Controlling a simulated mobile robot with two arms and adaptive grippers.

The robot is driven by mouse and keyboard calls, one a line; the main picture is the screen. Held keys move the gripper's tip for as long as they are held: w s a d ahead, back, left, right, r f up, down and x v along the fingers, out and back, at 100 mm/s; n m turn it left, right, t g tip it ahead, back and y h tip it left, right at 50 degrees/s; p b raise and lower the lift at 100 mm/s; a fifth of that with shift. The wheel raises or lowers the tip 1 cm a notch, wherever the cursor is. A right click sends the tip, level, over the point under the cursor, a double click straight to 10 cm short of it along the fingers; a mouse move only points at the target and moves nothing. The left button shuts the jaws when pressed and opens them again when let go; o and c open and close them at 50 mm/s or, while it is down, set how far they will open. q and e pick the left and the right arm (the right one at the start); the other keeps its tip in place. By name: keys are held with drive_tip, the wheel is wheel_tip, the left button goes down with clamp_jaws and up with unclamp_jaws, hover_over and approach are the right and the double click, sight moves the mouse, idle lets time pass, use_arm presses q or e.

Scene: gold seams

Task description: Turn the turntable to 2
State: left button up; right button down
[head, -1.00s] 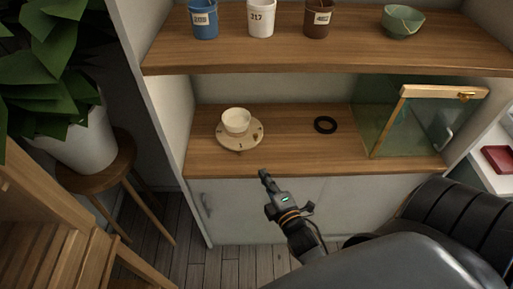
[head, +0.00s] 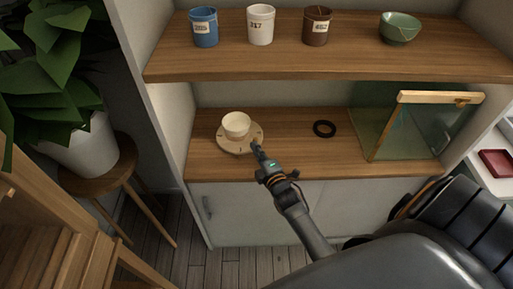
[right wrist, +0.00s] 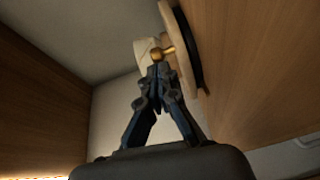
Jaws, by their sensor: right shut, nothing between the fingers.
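The turntable (head: 226,143) is a pale round disc with small marks on its rim, on the lower wooden shelf at the left. A cream bowl (head: 237,125) stands on it. My right gripper (head: 254,144) is shut, with its tips at the turntable's front right edge. In the right wrist view the turntable (right wrist: 181,42) stands edge-on, and a gold knob (right wrist: 168,51) on it is right at the fingertips (right wrist: 158,63). I cannot tell whether they touch. The numbers on the rim are too small to read. My left gripper is not in view.
A black ring (head: 324,128) lies on the lower shelf (head: 290,155), right of the turntable. A glass case (head: 405,130) stands at the right end. The upper shelf (head: 290,60) holds several cups and a green bowl (head: 400,27). The shelf between turntable and ring is clear.

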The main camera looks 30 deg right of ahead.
drive_tip(key=shift+d+n+y, duration=0.4)
drive_tip(key=shift+d+y, duration=0.05)
drive_tip(key=shift+y, duration=0.35)
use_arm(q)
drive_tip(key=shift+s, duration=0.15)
use_arm(e)
drive_tip(key=shift+d+n+y, duration=0.35)
drive_tip(key=shift+n+y, duration=0.05)
